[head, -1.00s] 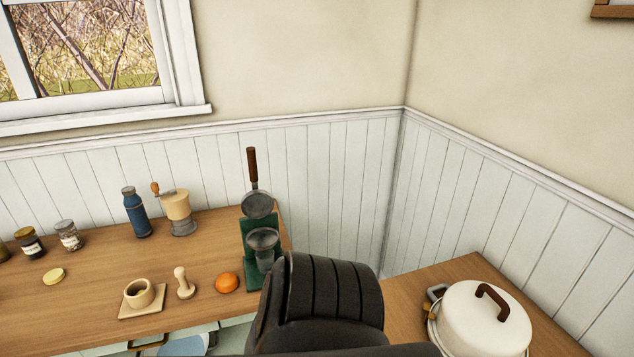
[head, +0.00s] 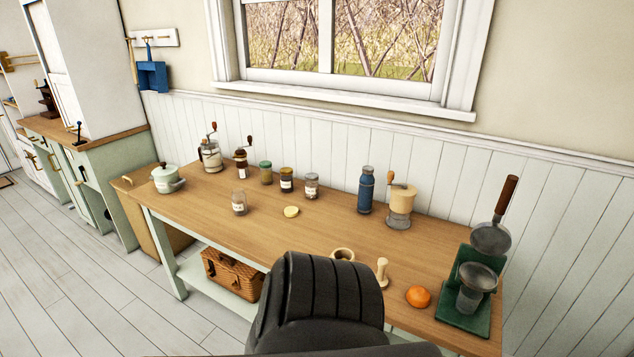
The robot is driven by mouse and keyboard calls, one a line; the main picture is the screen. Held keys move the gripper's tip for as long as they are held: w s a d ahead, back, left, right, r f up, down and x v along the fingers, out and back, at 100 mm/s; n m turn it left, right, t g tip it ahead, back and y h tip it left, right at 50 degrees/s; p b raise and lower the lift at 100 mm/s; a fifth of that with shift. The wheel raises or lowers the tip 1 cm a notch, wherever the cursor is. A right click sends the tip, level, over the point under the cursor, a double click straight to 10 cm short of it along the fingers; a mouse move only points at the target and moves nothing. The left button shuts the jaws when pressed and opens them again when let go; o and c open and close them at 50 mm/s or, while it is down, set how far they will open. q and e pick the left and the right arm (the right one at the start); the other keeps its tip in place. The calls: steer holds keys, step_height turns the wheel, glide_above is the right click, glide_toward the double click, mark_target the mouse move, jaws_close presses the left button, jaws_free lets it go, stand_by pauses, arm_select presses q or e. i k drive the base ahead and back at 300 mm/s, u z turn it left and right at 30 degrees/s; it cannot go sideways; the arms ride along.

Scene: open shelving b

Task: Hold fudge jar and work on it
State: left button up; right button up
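Several small jars stand upright on the wooden table. One has a green lid (head: 265,173), one is dark with a yellow lid (head: 287,180), and one has a grey lid (head: 311,186). A clear jar (head: 239,202) with a pale label stands nearer the front. A round yellow lid or disc (head: 291,211) lies flat beside them. The labels are too small to read, so I cannot tell which is the fudge jar. Neither gripper is in view. A black ribbed part, likely mine, hides the table's front middle.
The table (head: 225,228) also holds a pot (head: 165,178), hand grinders (head: 399,207), a blue bottle (head: 366,190), an orange (head: 418,296) and a green-based juicer (head: 466,300). A wicker basket (head: 231,274) sits on the shelf below. The floor (head: 80,270) at left is clear.

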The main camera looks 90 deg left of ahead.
mark_target(239, 200)
steer(key=u, duration=3.6)
